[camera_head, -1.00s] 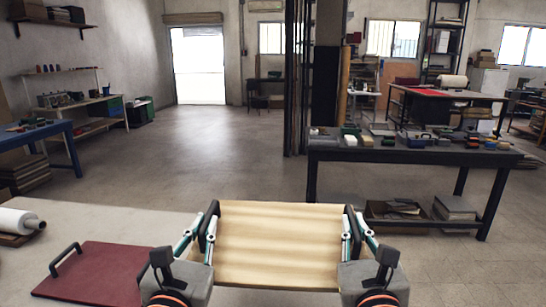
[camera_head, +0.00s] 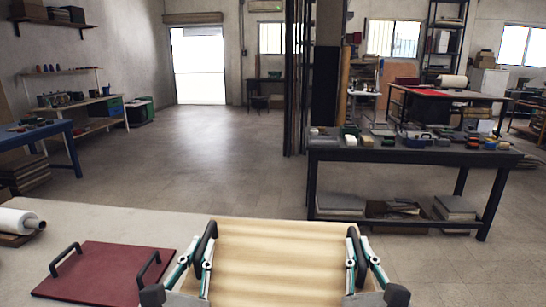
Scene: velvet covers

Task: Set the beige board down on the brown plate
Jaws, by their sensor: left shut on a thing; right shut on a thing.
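The beige board (camera_head: 282,262) is a flat wooden-looking panel at the bottom middle of the head view, with a black handle at each side. My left gripper (camera_head: 199,262) is shut on its left handle (camera_head: 208,238). My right gripper (camera_head: 358,258) is shut on its right handle (camera_head: 352,246). The board's near edge is cut off by the frame. I cannot tell its height over the pale table (camera_head: 110,222). I cannot make out the brown plate; it may be hidden under the board or out of view.
A dark red board (camera_head: 108,273) with two black handles lies on the pale table, left of my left gripper. A white roll (camera_head: 18,222) lies at the far left. A dark workbench (camera_head: 410,155) with small items stands beyond, to the right. The floor between is clear.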

